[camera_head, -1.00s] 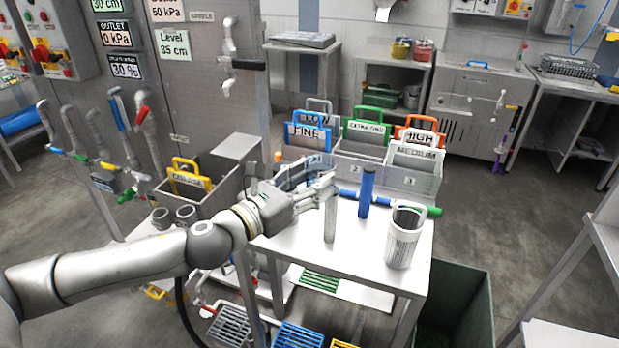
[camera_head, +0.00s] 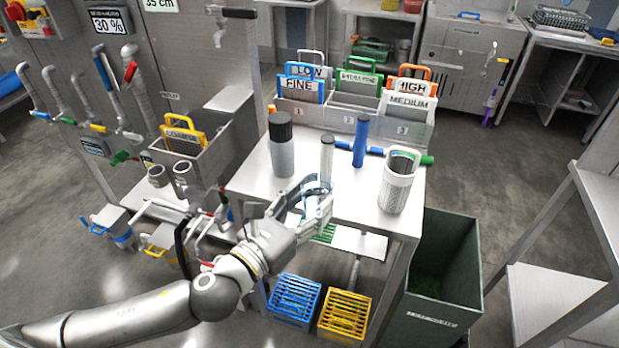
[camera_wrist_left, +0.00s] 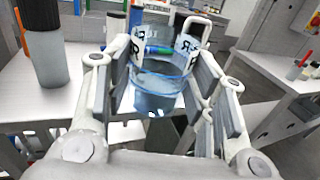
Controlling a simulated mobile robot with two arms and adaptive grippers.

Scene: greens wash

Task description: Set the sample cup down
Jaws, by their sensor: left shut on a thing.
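The sample cup (camera_head: 308,188), clear and bluish, is between the fingers of my left gripper (camera_head: 306,207) near the front edge of the white table (camera_head: 352,207). In the left wrist view the cup (camera_wrist_left: 160,88) stands about upright between both fingers (camera_wrist_left: 158,80), with black lettering on its sides and an open top. My left gripper is shut on it. I cannot tell whether the cup's base touches the table. My right gripper is not in view.
On the table stand a black-capped grey bottle (camera_head: 282,150), a grey cylinder (camera_head: 327,160), a blue cylinder (camera_head: 361,142) and a white perforated container (camera_head: 397,182). Labelled sieve bins (camera_head: 345,118) line the back. A green bin (camera_head: 447,262) stands at right.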

